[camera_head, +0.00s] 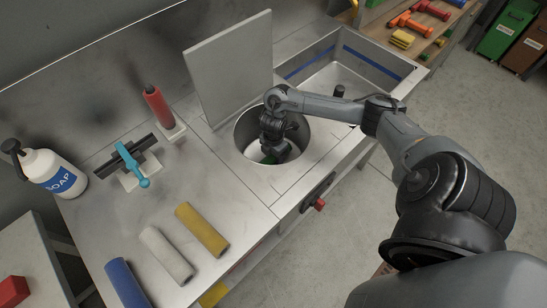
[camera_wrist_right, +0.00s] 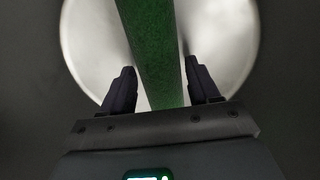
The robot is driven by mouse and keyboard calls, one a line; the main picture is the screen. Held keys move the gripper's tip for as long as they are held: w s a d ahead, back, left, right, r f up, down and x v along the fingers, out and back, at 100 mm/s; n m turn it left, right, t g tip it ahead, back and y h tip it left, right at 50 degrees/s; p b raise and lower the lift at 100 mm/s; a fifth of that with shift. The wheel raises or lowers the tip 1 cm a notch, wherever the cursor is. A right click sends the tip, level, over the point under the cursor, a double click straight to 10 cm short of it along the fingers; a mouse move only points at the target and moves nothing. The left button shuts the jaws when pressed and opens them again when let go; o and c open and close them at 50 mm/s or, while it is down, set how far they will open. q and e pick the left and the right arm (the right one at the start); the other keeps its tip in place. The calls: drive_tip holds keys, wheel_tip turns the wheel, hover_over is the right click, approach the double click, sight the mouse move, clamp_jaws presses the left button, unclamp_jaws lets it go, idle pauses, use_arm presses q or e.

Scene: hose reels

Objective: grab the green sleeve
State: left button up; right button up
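The green sleeve (camera_wrist_right: 160,60) runs lengthwise through the middle of the right wrist view. In the head view only a small green bit of it (camera_head: 268,160) shows down in the round basin, the rest hidden by my right gripper. My right gripper (camera_head: 272,150) reaches down into that basin. In the wrist view its two fingers (camera_wrist_right: 161,72) stand apart on either side of the sleeve, with narrow gaps between; the gripper looks open. My left gripper is not in view.
The round basin (camera_head: 240,138) has a raised grey lid (camera_head: 232,68) behind it. Yellow (camera_head: 202,230), white (camera_head: 166,255) and blue (camera_head: 127,284) sleeves lie on the counter's left part. A red sleeve (camera_head: 158,106) stands on a post. A soap bottle (camera_head: 52,172) is at far left.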

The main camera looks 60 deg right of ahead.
drive_tip(key=c, duration=0.7)
drive_tip(key=shift+c, duration=0.3)
